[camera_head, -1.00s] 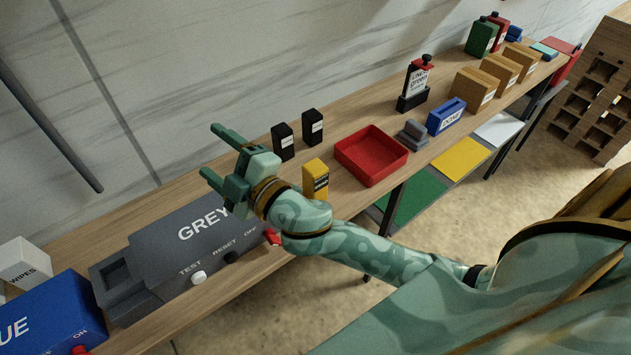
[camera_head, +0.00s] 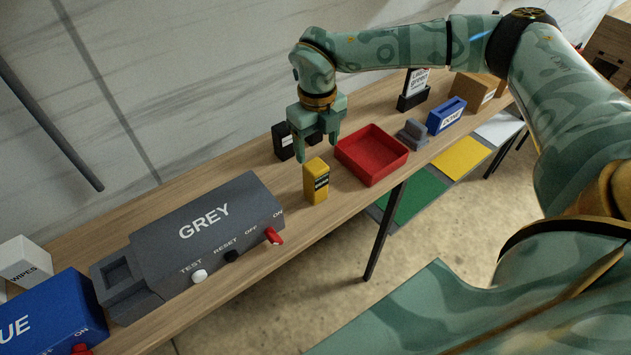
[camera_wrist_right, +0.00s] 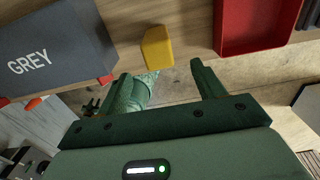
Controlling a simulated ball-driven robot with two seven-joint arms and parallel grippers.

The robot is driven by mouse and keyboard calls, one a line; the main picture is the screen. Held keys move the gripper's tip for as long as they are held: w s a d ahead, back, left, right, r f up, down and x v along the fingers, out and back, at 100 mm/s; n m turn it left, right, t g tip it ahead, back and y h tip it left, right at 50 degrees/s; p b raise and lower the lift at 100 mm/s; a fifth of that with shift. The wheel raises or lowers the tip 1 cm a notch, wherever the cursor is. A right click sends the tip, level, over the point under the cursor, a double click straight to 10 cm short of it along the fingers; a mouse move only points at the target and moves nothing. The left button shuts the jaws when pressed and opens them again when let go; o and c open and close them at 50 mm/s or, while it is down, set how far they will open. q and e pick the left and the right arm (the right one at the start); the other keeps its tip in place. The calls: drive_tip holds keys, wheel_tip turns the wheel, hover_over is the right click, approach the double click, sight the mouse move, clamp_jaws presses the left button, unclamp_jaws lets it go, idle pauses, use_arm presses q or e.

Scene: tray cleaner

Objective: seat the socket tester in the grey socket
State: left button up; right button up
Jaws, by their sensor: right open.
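The yellow block with a dark label (camera_head: 316,182), which looks like the socket tester, stands upright on the bench right of the grey box (camera_head: 205,225). It also shows in the right wrist view (camera_wrist_right: 157,47). The grey socket (camera_head: 117,272), a block with a square recess, sits at the grey box's left end; the recess looks empty. My right gripper (camera_head: 318,150) is open, fingers pointing down, just above and behind the yellow block. In the right wrist view my gripper (camera_wrist_right: 161,72) has the yellow block beyond and between its fingertips, not gripped. My left gripper is not in view.
A red tray (camera_head: 371,157) stands close right of the yellow block. Black blocks (camera_head: 283,142) stand behind my right gripper, partly hidden. A red switch (camera_head: 274,236) and white knob (camera_head: 199,276) stick out from the grey box's front. A blue box (camera_head: 50,315) is left of the socket.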

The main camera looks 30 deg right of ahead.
sight(316, 178)
wheel_tip(316, 178, down, 12)
drive_tip(key=shift+w+a+b, duration=0.1)
drive_tip(key=shift+a+b, duration=0.05)
drive_tip(key=shift+b, duration=0.35)
drive_tip(key=shift+r, duration=0.1)
drive_tip(key=c, duration=1.1)
drive_tip(key=shift+c, duration=0.2)
